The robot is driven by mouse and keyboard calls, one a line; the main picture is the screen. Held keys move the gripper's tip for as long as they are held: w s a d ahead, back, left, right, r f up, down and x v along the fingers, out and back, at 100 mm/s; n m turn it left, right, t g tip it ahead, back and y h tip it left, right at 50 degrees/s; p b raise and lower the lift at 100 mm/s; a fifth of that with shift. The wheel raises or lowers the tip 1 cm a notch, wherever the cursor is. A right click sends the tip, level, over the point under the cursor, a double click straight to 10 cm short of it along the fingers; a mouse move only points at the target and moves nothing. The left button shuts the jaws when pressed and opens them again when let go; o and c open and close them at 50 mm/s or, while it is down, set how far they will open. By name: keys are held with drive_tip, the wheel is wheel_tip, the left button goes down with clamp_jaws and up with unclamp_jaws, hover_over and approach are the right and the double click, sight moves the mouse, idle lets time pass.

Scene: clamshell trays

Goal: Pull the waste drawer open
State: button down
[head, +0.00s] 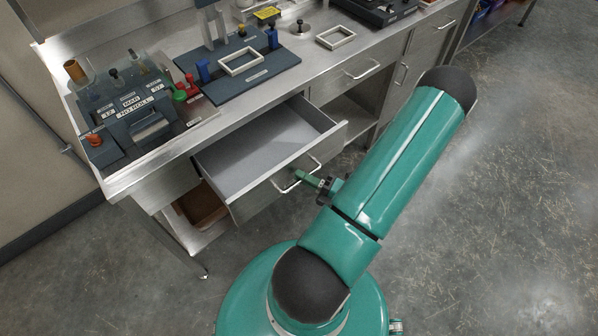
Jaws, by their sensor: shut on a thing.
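The waste drawer (222,207) is a grey metal drawer under the steel bench. It stands pulled out, and its inside looks empty. Its front carries a bar handle (283,187). My gripper (300,175) is at this handle, shut on it, with the teal arm reaching in from the right. The fingertips are small in the head view and partly hidden by the handle.
The bench top (310,62) holds a control box (150,125), a dark fixture plate (245,75) and a white frame (335,38). Another drawer (345,80) to the right is shut. A brown box (200,207) sits on the shelf below. The floor at right is clear.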

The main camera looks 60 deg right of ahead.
drive_tip(key=c, duration=1.8)
unclamp_jaws()
drive_tip(key=shift+s, duration=0.1)
drive_tip(key=v, duration=1.3)
drive_tip(key=shift+s+f, duration=0.1)
drive_tip(key=shift+s, duration=0.25)
drive_tip(key=shift+w, duration=0.1)
